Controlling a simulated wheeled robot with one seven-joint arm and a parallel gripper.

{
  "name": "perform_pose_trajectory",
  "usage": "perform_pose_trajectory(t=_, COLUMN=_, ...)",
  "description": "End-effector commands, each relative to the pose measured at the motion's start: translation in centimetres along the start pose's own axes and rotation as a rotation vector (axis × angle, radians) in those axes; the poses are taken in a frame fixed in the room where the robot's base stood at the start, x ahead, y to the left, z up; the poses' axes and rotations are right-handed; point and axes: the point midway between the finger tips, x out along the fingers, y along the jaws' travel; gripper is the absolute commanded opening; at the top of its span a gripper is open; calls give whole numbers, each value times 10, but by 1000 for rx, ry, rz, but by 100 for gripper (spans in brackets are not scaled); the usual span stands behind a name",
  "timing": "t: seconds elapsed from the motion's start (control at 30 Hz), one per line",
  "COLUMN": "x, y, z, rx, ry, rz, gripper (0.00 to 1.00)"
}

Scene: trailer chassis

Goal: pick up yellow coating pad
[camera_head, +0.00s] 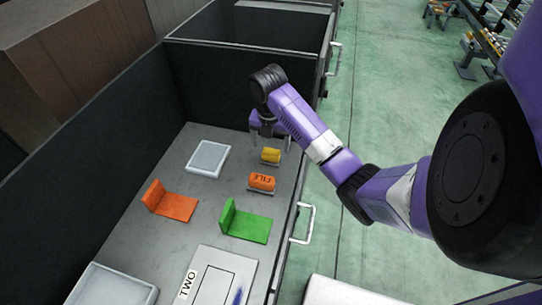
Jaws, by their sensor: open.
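The small yellow coating pad (271,155) lies on the grey floor of an open dark bin, near the bin's right side. My gripper (268,139) hangs just above and behind the pad in the head view, pointing down. Its jaws are open and nothing shows between them. The fingertips are small and dark here, and the exact gap between them and the pad cannot be told.
An orange block marked FILE (262,183) lies just in front of the pad. A white tray (208,158), an orange bracket (170,203) and a green bracket (246,223) share the bin floor. The dark bin wall (85,160) rises at left. A handle (304,222) sticks out at right.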

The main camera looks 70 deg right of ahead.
Motion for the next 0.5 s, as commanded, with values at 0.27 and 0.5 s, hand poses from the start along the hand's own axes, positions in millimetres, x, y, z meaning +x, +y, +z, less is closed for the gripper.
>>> perform_pose_trajectory(t=0.27, x=33, y=1, z=1, rx=1, ry=1, rz=-2, gripper=82)
perform_pose_trajectory(t=0.5, x=55, y=1, z=1, rx=1, ry=-1, rz=1, gripper=82)
